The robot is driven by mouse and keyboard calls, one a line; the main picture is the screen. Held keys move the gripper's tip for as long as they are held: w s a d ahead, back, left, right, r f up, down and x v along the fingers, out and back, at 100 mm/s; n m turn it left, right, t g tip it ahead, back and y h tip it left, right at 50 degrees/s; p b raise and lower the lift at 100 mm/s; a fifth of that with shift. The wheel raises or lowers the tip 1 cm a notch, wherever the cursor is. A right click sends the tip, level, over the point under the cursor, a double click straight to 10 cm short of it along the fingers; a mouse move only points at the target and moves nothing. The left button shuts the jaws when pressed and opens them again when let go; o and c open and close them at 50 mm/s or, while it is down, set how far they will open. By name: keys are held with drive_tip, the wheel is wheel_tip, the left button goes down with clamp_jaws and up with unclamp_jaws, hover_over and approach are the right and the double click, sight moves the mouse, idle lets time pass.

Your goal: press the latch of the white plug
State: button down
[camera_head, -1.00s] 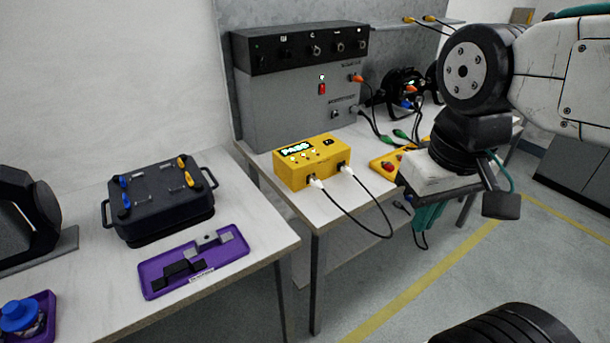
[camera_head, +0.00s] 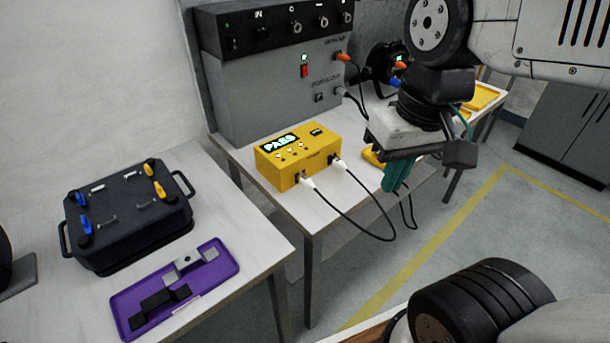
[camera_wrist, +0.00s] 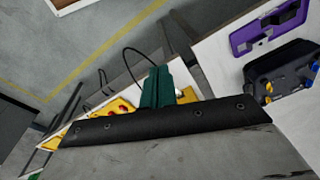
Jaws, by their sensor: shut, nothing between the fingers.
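The yellow tester box (camera_head: 275,166) shows "PASS" and stands on the bench's front part. Two white plugs sit in its front face, a left one (camera_head: 308,181) and a right one (camera_head: 338,163), joined by a black cable (camera_head: 375,233). The latches are too small to make out. My gripper (camera_head: 396,186), with green fingers, points down to the right of the box, apart from both plugs. In the wrist view my gripper (camera_wrist: 157,84) is shut and empty. No white plug can be made out there.
A grey test unit (camera_head: 270,95) stands behind the box, with orange and grey leads on its right. At left, a table holds a black case (camera_head: 130,222) and a purple tray (camera_head: 220,272). The floor (camera_head: 480,225) in front of the bench is clear.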

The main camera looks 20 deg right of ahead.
drive_tip(key=w+a+f+m+y, duration=0.2)
drive_tip(key=w+a+m+y, duration=0.2)
drive_tip(key=w, duration=0.5)
drive_tip(key=m+t+y, duration=0.3)
drive_tip(key=m, duration=0.8)
hover_over(305, 177)
drive_tip(key=d, duration=0.1)
wheel_tip(305, 177, down, 9)
drive_tip(key=shift+s, duration=0.15)
drive_tip(key=shift+d, duration=0.1)
drive_tip(key=shift+f, duration=4.3)
drive_tip(key=shift+f, duration=0.1)
drive_tip(key=shift+f, duration=0.35)
